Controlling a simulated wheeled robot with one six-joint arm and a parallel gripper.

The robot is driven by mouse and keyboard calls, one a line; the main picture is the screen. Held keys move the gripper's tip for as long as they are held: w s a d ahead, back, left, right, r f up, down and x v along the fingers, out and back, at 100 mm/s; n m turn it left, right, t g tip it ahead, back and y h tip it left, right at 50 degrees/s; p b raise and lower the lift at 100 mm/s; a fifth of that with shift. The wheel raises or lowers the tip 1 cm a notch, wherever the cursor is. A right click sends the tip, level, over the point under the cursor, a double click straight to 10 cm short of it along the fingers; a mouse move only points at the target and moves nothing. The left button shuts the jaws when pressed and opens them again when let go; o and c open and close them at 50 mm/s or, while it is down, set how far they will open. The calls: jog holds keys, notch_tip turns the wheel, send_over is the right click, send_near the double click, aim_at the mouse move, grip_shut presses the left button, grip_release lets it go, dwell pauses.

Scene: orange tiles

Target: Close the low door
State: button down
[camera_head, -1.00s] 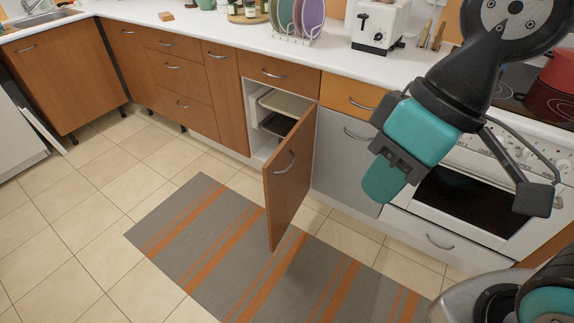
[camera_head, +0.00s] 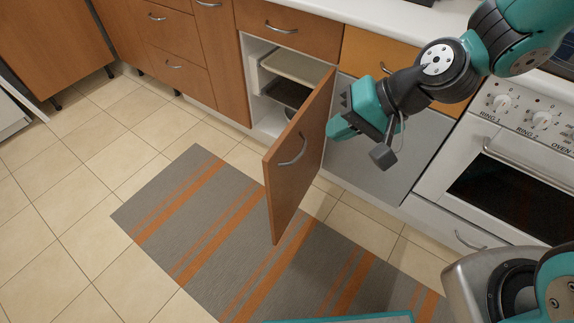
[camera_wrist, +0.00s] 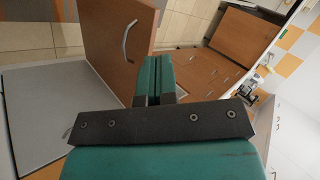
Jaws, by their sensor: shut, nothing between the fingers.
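The low door (camera_head: 298,160) is a brown wooden cabinet door with a metal bar handle. It stands wide open, swung out over the mat, hinged on the right side of its cabinet (camera_head: 257,85). The cabinet shows pale shelves or trays inside. My gripper (camera_head: 334,131) is shut and empty, just right of the door's outer face near its hinged side. Whether it touches the door I cannot tell. In the wrist view, the closed fingers (camera_wrist: 153,77) point toward the scene, with the door (camera_wrist: 118,42) and its handle just left of them.
A grey striped mat (camera_head: 190,215) lies on the tiled floor under the door. A grey appliance front (camera_head: 375,160) and a white oven (camera_head: 500,180) stand to the right. Brown drawers (camera_head: 180,70) stand left of the open cabinet. The tiled floor at left is clear.

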jog(key=w+d+f+m+t+b, duration=0.1)
jog(key=w+f+m, duration=0.15)
jog(key=f, duration=0.35)
jog(key=w+d+f+m+t+b, duration=0.1)
jog(key=w+f+m+b, duration=0.15)
jog(key=f, duration=0.35)
send_near(279, 156)
jog(key=x, duration=0.3)
jog(key=f+x, duration=0.1)
jog(key=x, duration=0.1)
jog(key=shift+s+d+f+p, duration=0.15)
jog(key=shift+d+f+p, duration=0.1)
jog(key=shift+p, duration=0.15)
jog(key=shift+w+a+f, duration=0.1)
jog(key=shift+w+a, duration=0.35)
jog(key=shift+a, duration=0.2)
jog(key=shift+a, duration=0.1)
